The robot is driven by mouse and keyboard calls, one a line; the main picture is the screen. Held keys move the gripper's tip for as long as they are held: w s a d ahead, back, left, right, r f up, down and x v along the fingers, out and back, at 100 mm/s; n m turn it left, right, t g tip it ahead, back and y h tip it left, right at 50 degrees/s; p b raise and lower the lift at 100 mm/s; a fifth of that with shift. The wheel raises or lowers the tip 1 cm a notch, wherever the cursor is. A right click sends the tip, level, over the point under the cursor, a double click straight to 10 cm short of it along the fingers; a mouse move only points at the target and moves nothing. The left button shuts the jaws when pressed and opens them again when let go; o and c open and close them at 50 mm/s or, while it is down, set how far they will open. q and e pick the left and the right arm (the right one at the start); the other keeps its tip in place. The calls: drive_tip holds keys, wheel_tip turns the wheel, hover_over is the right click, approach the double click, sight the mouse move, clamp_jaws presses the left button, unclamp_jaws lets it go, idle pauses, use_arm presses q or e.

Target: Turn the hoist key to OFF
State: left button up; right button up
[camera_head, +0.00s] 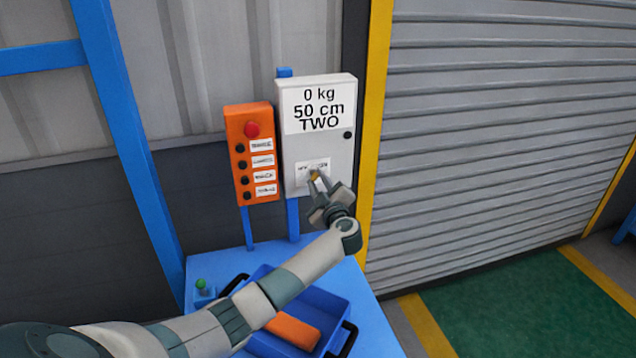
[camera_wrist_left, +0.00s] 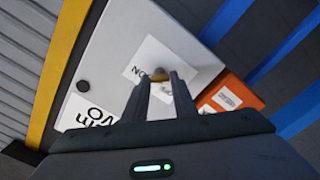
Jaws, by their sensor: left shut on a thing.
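The hoist key (camera_head: 315,175) is a small brass-coloured piece on the lower front of a light grey box (camera_head: 304,145). The box reads "0 kg 50 cm TWO" at its top. A white label (camera_head: 312,164) sits around the key, its words mostly hidden by my fingers. My left gripper (camera_head: 316,182) reaches up to the box and is shut on the key. In the left wrist view the key (camera_wrist_left: 157,78) shows between the two fingertips, and the label (camera_wrist_left: 160,62) lies behind them. The key's exact angle is hard to tell. My right gripper is not in view.
An orange button box (camera_head: 253,155) with a red button (camera_head: 252,129) stands just left of the grey box. Below, a blue table (camera_head: 222,262) holds a blue tray (camera_head: 338,309) with an orange block (camera_head: 293,331). A roller shutter (camera_head: 510,130) is at right.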

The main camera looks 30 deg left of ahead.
use_arm(q)
drive_tip(key=shift+f+n, duration=0.15)
drive_tip(key=shift+n, duration=0.15)
drive_tip(key=n+b, duration=0.1)
drive_tip(key=n, duration=0.2)
drive_tip(key=shift+d+f+n, duration=0.1)
drive_tip(key=shift+n, duration=0.2)
drive_tip(key=n+b, duration=0.1)
drive_tip(key=n, duration=0.3)
drive_tip(key=shift+f+b, duration=0.1)
drive_tip(key=shift+b, duration=0.2)
drive_tip(key=shift+n+b, duration=2.05)
drive_tip(key=shift+n, duration=2.75)
drive_tip(key=o, duration=0.9)
drive_tip(key=shift+c, duration=0.2)
drive_tip(key=shift+o, duration=0.9)
drive_tip(key=shift+r, duration=0.2)
